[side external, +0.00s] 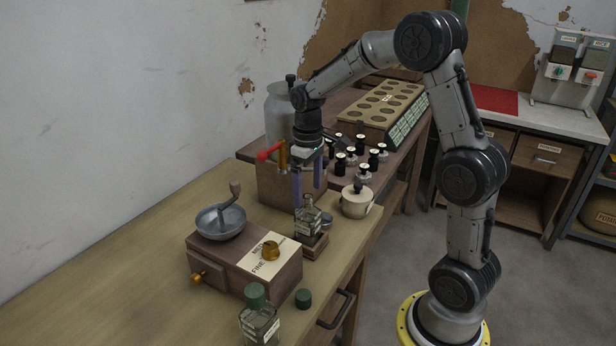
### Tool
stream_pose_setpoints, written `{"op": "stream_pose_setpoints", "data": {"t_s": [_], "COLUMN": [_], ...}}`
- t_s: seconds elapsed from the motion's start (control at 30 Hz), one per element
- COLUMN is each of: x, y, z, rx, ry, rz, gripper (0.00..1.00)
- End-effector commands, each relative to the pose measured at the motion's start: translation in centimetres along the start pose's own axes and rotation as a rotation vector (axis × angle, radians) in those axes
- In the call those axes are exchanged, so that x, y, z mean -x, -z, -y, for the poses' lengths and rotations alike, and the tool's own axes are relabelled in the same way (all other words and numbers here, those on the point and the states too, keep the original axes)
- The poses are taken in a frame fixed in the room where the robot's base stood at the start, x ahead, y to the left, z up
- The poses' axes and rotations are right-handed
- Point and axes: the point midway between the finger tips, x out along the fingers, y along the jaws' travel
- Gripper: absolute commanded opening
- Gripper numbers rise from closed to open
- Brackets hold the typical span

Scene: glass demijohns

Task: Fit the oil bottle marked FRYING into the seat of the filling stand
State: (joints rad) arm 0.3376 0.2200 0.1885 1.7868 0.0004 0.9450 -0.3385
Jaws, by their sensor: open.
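A square glass bottle (308,222) with a dark label stands upright, uncapped, at the small dark wooden seat (315,250) of the filling stand. I cannot tell whether it is fully down in the seat. The stand has a wooden box (270,187), a grey metal tank (281,112) and a tap with a red handle (268,152). My gripper (308,187) points down with its purple fingers apart, just above the bottle's neck, holding nothing visible. A second glass bottle (259,326) with a green cap stands at the front edge. Neither bottle's label is readable.
A grinder (245,262) with a metal bowl stands left of the seat. A loose green cap (303,298) lies before it. A lidded cream pot (357,202), several dark small bottles (352,157) and a holed rack (385,103) are at the right and back. The left bench is clear.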

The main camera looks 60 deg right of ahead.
Motion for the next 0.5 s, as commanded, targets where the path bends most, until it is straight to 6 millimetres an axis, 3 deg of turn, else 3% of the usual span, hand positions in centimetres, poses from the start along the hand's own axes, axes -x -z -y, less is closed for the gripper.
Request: {"op": "stream_pose_setpoints", "data": {"t_s": [0.1,0.33,0.5], "x": [1.9,3.8,6.9], "y": [0.0,-0.3,-2.7], "z": [0.0,0.3,3.0], "rx": [0.000,0.001,0.006], "ry": [-0.001,-0.002,-0.023], "rz": [-0.003,-0.007,-0.078], "gripper": [1.00,1.00,1.00]}}
